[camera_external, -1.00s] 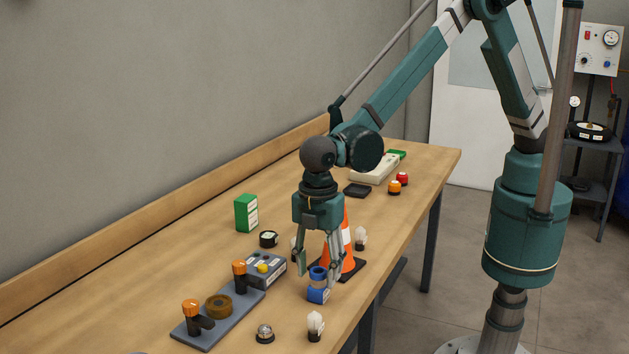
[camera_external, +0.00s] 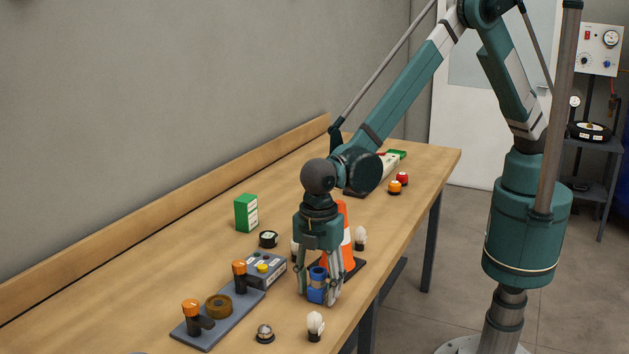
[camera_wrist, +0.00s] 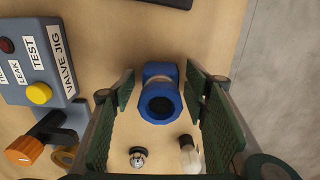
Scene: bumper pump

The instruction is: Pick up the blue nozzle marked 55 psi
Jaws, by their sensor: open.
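The blue nozzle (camera_external: 317,291) stands on the wooden table near its front edge. In the wrist view the blue nozzle (camera_wrist: 160,97) shows its dark round opening facing the camera. My gripper (camera_external: 319,298) is lowered over it, with one finger on each side. In the wrist view my gripper (camera_wrist: 160,110) is open, with the nozzle between the green pads and gaps visible at both sides. The 55 psi marking cannot be read in these frames.
A grey valve jig box (camera_external: 265,268) and a plate with orange-handled valves (camera_external: 220,315) lie to the left. An orange cone (camera_external: 342,255) stands close behind my gripper. A small bell (camera_external: 264,333) and a white bulb (camera_external: 315,326) are in front.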

